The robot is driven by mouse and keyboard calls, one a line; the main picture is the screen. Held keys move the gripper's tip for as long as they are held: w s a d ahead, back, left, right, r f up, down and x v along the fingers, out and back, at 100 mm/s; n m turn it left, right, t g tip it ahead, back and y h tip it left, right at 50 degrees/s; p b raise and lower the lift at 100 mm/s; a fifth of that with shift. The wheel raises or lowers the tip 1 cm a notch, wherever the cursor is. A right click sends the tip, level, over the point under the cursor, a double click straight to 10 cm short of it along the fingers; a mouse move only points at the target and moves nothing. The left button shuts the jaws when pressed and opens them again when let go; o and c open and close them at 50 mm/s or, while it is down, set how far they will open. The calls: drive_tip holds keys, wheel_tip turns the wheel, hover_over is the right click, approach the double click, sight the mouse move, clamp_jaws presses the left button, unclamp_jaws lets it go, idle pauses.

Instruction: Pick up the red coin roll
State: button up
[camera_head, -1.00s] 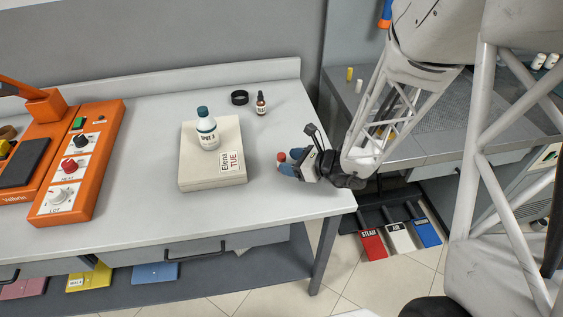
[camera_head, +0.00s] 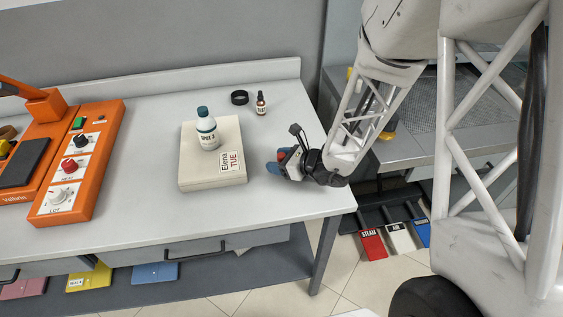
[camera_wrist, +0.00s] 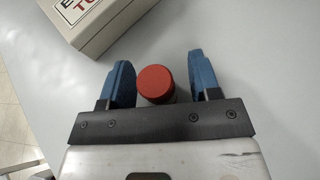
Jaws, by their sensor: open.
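The red coin roll (camera_wrist: 155,84) stands upright on the table, seen from above in the wrist view. It sits between the two blue fingers of my gripper (camera_wrist: 159,82), nearer the left finger, with a wider gap on the right. My gripper is open and low at the tabletop. In the head view my gripper (camera_head: 278,161) is near the table's right end, and only a small red bit of the roll (camera_head: 281,155) shows beside the fingers.
A cream box (camera_head: 200,175) labelled Elena TUE lies left of my gripper, with a white bottle (camera_head: 207,130) on it. A dropper bottle (camera_head: 261,104) and a black ring (camera_head: 240,97) stand behind. An orange control panel (camera_head: 100,150) is at left. The front tabletop is clear.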

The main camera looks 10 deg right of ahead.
drive_tip(key=shift+w+a+f, duration=0.15)
drive_tip(key=shift+w+a, duration=0.05)
drive_tip(key=shift+a, duration=0.05)
idle(0.4)
clamp_jaws()
